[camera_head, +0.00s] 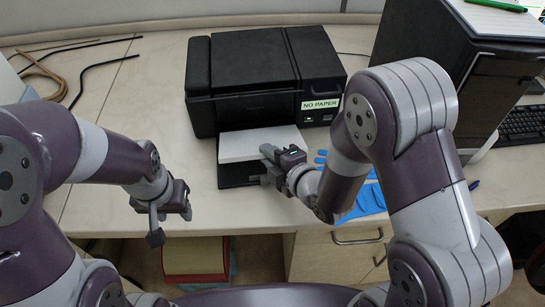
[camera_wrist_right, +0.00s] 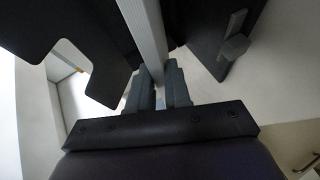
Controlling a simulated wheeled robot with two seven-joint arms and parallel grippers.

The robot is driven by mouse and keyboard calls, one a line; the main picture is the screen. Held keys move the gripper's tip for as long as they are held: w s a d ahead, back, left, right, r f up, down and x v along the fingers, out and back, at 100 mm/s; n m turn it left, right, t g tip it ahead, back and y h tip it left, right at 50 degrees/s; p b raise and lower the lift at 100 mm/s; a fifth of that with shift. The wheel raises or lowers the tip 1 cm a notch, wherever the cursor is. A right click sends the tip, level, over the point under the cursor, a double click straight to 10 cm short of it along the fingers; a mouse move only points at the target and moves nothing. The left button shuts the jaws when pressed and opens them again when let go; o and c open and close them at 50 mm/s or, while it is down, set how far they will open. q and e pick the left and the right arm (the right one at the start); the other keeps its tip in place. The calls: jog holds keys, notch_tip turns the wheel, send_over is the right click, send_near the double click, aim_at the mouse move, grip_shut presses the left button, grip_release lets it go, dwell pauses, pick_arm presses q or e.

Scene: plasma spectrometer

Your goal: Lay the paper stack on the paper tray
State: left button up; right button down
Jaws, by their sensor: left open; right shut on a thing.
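The white paper stack (camera_head: 250,143) lies level at the front of the black printer, above the black paper tray (camera_head: 240,175). I cannot tell whether the stack touches the tray. My right gripper (camera_head: 270,155) is shut on the stack's right front edge. In the right wrist view the stack's pale edge (camera_wrist_right: 145,40) runs between the two fingers of the right gripper (camera_wrist_right: 158,80). My left gripper (camera_head: 168,222) is open and empty, to the left of the tray and nearer the desk's front edge.
The black printer (camera_head: 255,75) bears a "NO PAPER" label (camera_head: 320,104). Blue gloves (camera_head: 368,200) lie to the right, partly behind my right arm. Black and brown cables (camera_head: 60,75) lie at the left. A dark cabinet (camera_head: 490,85) and keyboard (camera_head: 522,124) stand at the right.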

aim_at(261, 142)
jog(key=shift+w+d+f, duration=0.1)
jog(key=shift+w+f, duration=0.4)
jog(key=shift+f, duration=0.05)
jog(key=shift+w+f+b, duration=0.25)
jog(key=shift+f+b, duration=0.05)
jog(key=shift+b, duration=0.15)
jog(key=shift+w+a+f+b, duration=0.3)
jog(key=shift+w+f+b, duration=0.1)
jog(key=shift+f+b, duration=0.35)
jog(key=shift+w+f+b, duration=0.55)
jog(key=shift+w+b, duration=0.1)
jog(key=shift+w, duration=0.05)
jog(key=c, duration=1)
grip_release()
